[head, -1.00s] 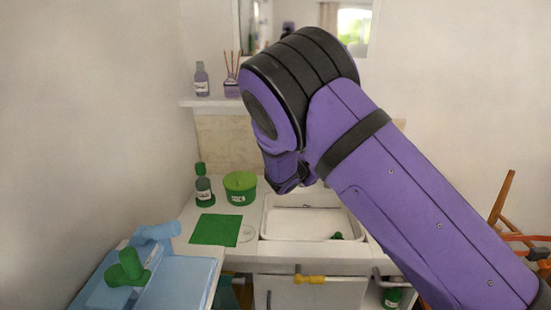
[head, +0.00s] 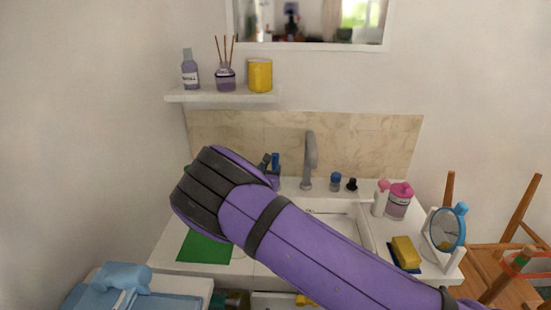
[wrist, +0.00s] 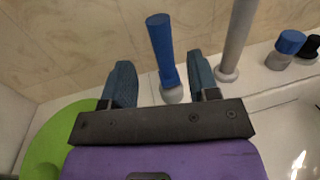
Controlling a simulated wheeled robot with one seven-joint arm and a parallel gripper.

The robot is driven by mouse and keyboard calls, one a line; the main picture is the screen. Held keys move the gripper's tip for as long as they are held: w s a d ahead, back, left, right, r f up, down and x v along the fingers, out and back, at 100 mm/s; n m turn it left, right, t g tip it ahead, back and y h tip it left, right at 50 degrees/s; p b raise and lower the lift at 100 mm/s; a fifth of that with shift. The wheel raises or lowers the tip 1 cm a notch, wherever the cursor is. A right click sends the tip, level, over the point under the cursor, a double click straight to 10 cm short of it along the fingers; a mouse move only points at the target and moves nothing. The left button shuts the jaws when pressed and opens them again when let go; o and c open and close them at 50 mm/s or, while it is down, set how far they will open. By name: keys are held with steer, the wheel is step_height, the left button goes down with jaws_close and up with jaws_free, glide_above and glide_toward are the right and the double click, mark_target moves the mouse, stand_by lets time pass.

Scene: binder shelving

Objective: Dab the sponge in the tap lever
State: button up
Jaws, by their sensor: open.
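The tap lever is a blue upright handle on a small white base (wrist: 160,50), beside the grey tap spout. In the wrist view it stands between the two fingers of my open, empty gripper (wrist: 162,78); I cannot tell if either touches it. In the head view the blue lever (head: 276,160) shows just past my wrist, and most of my gripper is hidden there. A yellow block that looks like the sponge (head: 404,251) lies on a dark blue mat at the counter's right, well away from my gripper.
The grey spout (head: 310,160) rises right of the lever, with blue and black caps beyond. A round green lid (wrist: 50,140) is close at lower left in the wrist view. Pink-capped bottles (head: 398,200) and a round mirror (head: 447,229) stand right. My arm covers much of the basin.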

mark_target(274, 161)
steer(key=w, duration=0.2)
steer(key=w+d, duration=0.1)
steer(key=w, duration=0.5)
steer(key=shift+d, duration=0.3)
steer(key=shift+c, duration=0.5)
